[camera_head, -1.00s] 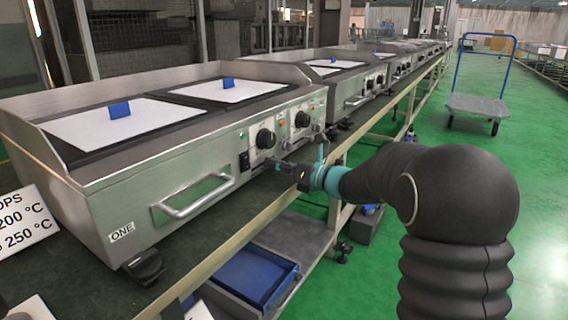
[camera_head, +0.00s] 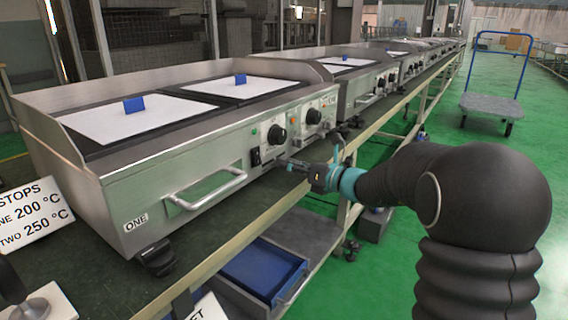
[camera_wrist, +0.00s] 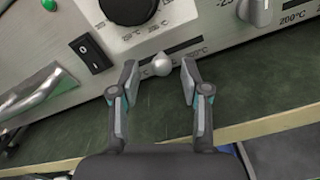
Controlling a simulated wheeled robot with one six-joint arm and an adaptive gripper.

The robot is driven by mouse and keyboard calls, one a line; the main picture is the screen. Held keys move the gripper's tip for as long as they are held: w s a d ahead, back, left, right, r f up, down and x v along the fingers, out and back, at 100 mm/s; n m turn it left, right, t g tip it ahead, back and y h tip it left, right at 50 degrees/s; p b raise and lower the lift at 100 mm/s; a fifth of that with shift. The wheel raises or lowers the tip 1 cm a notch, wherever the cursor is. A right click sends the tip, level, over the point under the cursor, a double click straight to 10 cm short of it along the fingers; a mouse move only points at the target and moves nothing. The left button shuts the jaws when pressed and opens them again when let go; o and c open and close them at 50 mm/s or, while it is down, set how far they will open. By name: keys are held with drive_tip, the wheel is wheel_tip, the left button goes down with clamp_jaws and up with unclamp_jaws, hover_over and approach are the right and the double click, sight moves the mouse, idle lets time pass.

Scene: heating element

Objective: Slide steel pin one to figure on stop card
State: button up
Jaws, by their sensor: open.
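The stop card (camera_head: 35,215) stands at the left in the head view and reads ONE 200 °C, TWO 250 °C. In the wrist view a round-headed steel pin (camera_wrist: 162,65) sits in a dark slot under the black dial (camera_wrist: 128,8). Small temperature figures (camera_wrist: 182,52) run along the slot; which figure the pin is at cannot be told. My gripper (camera_wrist: 160,75) is open, with one finger on each side of the pin and gaps showing. In the head view my gripper (camera_head: 287,163) is at the front panel.
A bar handle (camera_head: 205,190) and a rocker switch (camera_wrist: 90,52) are left of my gripper. A second dial (camera_wrist: 258,10) is to the right. The bench edge (camera_wrist: 270,125) runs below, with a blue drawer (camera_head: 255,270) under it.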

drive_tip(key=v, duration=1)
